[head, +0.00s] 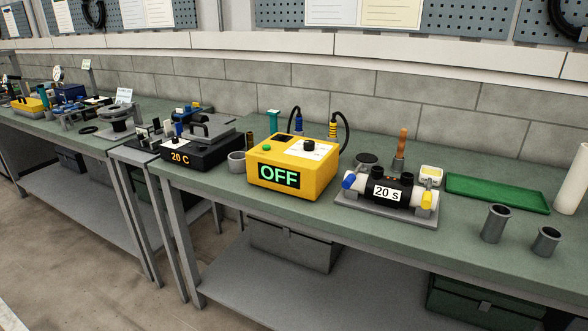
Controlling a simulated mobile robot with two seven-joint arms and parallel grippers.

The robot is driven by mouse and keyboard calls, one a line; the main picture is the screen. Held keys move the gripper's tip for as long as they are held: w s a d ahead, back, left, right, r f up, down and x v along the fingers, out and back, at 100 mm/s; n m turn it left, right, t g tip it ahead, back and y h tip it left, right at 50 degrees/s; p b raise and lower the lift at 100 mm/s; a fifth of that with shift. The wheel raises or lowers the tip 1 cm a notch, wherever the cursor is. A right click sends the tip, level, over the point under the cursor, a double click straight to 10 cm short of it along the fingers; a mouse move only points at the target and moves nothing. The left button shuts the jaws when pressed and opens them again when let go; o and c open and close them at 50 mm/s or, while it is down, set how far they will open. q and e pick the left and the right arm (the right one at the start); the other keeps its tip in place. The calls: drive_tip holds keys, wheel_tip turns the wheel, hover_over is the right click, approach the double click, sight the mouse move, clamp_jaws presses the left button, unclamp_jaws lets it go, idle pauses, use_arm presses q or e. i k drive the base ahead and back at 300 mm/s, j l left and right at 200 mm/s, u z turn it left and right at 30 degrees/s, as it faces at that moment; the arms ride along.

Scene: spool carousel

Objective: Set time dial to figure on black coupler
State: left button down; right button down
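A black coupler (388,180) sits on a grey clamp base (385,213) on the workbench, right of centre. Its white label reads "20 s". It joins pale pipe ends with a blue-handled part on its left and a yellow one on its right. A yellow control box (291,176) stands left of it, and its front display reads "OFF" in green. A black dial (309,146) sits on a white panel on the box's top; its scale and pointer are too small to read. Neither of my grippers is in view.
A green button (267,149) is on the yellow box, with black cables (345,130) behind. A black heater (202,150) showing "20 C" stands left. A green tray (497,194) and grey pipe pieces (495,223) are at right. Bench in front of the box is clear.

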sight(307, 145)
drive_tip(key=i+j, duration=0.4)
drive_tip(key=i+j+z, duration=0.3)
drive_tip(key=z, duration=0.15)
drive_tip(key=i+j+z, duration=0.2)
drive_tip(key=j+z, duration=0.25)
drive_tip(key=l, duration=0.1)
